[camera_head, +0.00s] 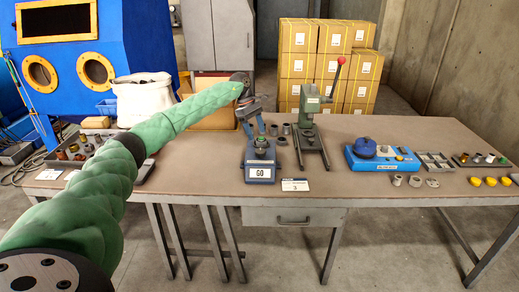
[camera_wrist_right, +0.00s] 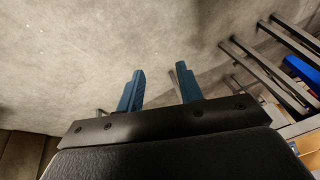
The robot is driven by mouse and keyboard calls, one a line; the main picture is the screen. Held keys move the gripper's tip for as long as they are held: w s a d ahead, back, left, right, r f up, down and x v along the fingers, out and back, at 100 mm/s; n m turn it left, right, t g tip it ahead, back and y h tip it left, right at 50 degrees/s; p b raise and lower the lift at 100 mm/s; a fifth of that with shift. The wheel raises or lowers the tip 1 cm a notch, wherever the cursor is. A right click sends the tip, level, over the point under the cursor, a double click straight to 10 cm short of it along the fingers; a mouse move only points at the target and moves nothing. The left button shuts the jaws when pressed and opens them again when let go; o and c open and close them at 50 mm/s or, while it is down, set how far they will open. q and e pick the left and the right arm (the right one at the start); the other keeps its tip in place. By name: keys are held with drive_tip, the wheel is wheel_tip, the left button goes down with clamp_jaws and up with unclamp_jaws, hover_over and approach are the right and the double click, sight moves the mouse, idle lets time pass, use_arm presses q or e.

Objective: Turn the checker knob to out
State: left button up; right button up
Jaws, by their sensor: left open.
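A blue box (camera_head: 392,165) on the right half of the table carries a round blue knob (camera_head: 365,147), which looks like the checker knob; its setting is too small to read. My left gripper (camera_head: 258,119) is open above a small blue stand (camera_head: 259,173) with a white GO label, well to the left of the blue box. Whether its fingers touch the stand's green top is unclear. My right gripper (camera_wrist_right: 160,70) shows in the right wrist view, open and empty, with its blue fingers apart over bare grey floor.
A green press (camera_head: 311,125) with a red-tipped lever stands between the GO stand and the blue box. Grey rings and yellow cups (camera_head: 490,181) lie near the box. A grey tray (camera_head: 433,160) stands right of it.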

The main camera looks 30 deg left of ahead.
sight(260, 150)
use_arm(q)
drive_tip(key=shift+m+g, duration=0.3)
drive_tip(key=shift+m, duration=0.4)
drive_tip(key=x, duration=0.2)
drive_tip(key=p+x, duration=0.1)
drive_tip(key=x, duration=0.1)
drive_tip(key=s+x, duration=0.1)
drive_tip(key=x, duration=0.1)
drive_tip(key=shift+f+p, duration=0.15)
drive_tip(key=shift+p, duration=0.25)
drive_tip(key=shift+d+f, duration=0.3)
drive_tip(key=shift+f, duration=0.4)
use_arm(e)
drive_tip(key=shift+g+h, duration=0.3)
drive_tip(key=shift+g, duration=0.1)
drive_tip(key=shift+s+d+r, duration=0.3)
drive_tip(key=shift+d+r, duration=0.4)
drive_tip(key=shift+r, duration=0.05)
drive_tip(key=shift+s+d+r, duration=0.3)
drive_tip(key=shift+d+r, duration=0.35)
drive_tip(key=shift+r, duration=0.1)
use_arm(q)
drive_tip(key=shift+c, duration=0.4)
drive_tip(key=c, duration=0.9)
use_arm(e)
drive_tip(key=shift+w+f, duration=0.1)
